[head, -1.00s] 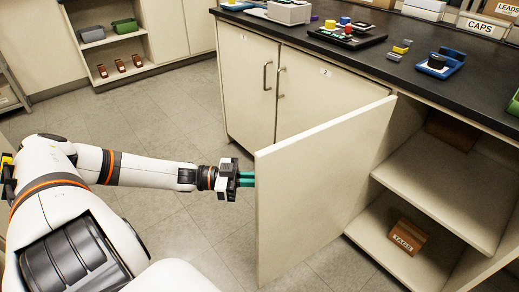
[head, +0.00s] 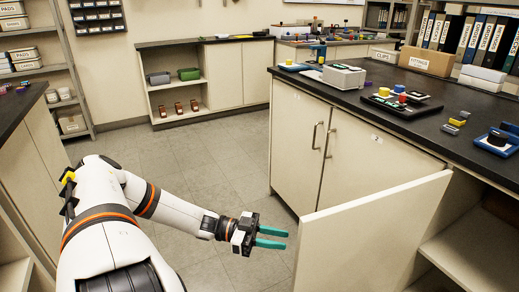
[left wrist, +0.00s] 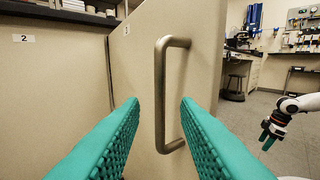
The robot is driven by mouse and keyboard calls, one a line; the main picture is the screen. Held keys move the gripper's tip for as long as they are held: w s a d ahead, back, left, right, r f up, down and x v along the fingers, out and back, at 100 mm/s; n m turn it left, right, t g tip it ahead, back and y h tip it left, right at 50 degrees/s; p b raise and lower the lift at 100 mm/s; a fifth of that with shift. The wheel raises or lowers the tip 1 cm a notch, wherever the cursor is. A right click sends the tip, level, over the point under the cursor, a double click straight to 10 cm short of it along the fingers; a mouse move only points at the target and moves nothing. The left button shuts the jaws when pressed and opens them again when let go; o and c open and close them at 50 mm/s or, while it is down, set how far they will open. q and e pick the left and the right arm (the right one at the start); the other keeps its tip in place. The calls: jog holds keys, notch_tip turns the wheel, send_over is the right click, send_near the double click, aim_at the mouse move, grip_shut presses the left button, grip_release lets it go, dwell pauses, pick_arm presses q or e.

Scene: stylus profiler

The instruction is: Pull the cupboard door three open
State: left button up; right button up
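Cupboard door three (head: 375,235) stands swung well out from its cupboard, with shelves (head: 465,245) showing behind it. In the left wrist view the door face (left wrist: 135,75) carries an upright metal bar handle (left wrist: 160,95). My left gripper (head: 287,238) is open and empty, just left of the door's free edge in the head view. In the left wrist view its teal fingers lie either side of the handle in the picture, with the handle beyond them; no grip shows. My right gripper (left wrist: 268,135) shows small at the right of that view; its finger gap is unclear.
Closed cupboard doors (head: 330,150) with bar handles stand beside the open one, under a dark worktop (head: 350,90) bearing trays and small parts. Grey tiled floor (head: 200,165) is clear beyond my left arm. A shelf rack (head: 70,100) and a low cupboard (head: 235,75) stand farther back.

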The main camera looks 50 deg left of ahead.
pick_arm(q)
jog(key=v, duration=0.5)
jog(key=shift+s+a+p, duration=0.2)
jog(key=shift+a+p, duration=0.15)
pick_arm(e)
jog(key=f, duration=0.1)
jog(key=s+f, duration=0.1)
jog(key=f, duration=0.1)
jog(key=shift+s+f, duration=0.1)
jog(key=shift+s, duration=0.15)
jog(key=shift+d, duration=0.1)
